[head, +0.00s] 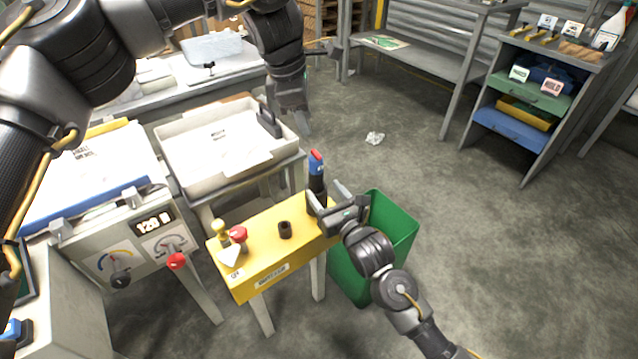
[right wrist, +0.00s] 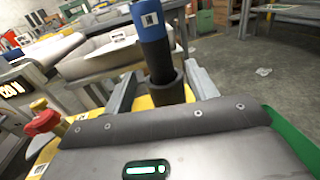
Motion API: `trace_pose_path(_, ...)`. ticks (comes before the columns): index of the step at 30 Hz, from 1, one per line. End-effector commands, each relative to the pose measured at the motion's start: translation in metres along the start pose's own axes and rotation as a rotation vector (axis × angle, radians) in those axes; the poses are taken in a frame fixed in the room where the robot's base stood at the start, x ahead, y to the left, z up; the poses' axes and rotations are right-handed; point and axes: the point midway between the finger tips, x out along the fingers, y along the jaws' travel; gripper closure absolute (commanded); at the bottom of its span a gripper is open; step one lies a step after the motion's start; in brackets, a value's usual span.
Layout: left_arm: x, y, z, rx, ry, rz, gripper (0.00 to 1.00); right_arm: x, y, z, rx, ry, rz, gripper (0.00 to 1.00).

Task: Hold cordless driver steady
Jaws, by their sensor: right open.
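An upright dark cylindrical tool with a blue band and red top (head: 316,172) stands at the far right end of a yellow stand (head: 262,245); I take it as the cordless driver, though its shape does not make this sure. In the right wrist view the tool (right wrist: 156,50) rises from a dark collar (right wrist: 168,88). My right gripper (head: 326,203) is open, with its fingers either side of the tool and collar; contact is not clear. My left gripper (head: 291,100) hangs beyond the stand, near the pale tray; its fingers are unclear.
The stand also bears a dark socket (head: 285,230), a red knob (head: 238,234) and a yellow knob (head: 220,228). A green bin (head: 405,235) stands right beside it. A pale tray (head: 180,165) is behind left. Crumpled paper (head: 375,138) lies on open floor.

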Motion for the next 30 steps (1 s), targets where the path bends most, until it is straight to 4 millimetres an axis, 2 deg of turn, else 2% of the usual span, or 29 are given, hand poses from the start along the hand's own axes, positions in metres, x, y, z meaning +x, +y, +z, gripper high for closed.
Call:
trace_pose_path(3,0.0,0.0,0.0,0.0,0.0,0.0,0.64,0.022,0.001,0.001,0.001,0.0,0.001,0.42)
trace_pose_path(9,0.0,0.0,0.0,0.0,0.0,0.0,0.64,0.045,0.0,0.0,0.001,0.001,0.0,0.42)
trace_pose_path(14,0.0,0.0,0.0,0.0,0.0,0.0,0.64,0.052,0.001,0.0,0.001,0.0,0.002,0.42)
trace_pose_path(22,0.0,0.0,0.0,0.0,0.0,0.0,0.64,0.053,0.001,0.0,0.0,0.0,0.001,0.42)
trace_pose_path(30,0.0,0.0,0.0,0.0,0.0,0.0,0.64,0.053,0.0,0.0,0.0,0.001,0.001,0.78)
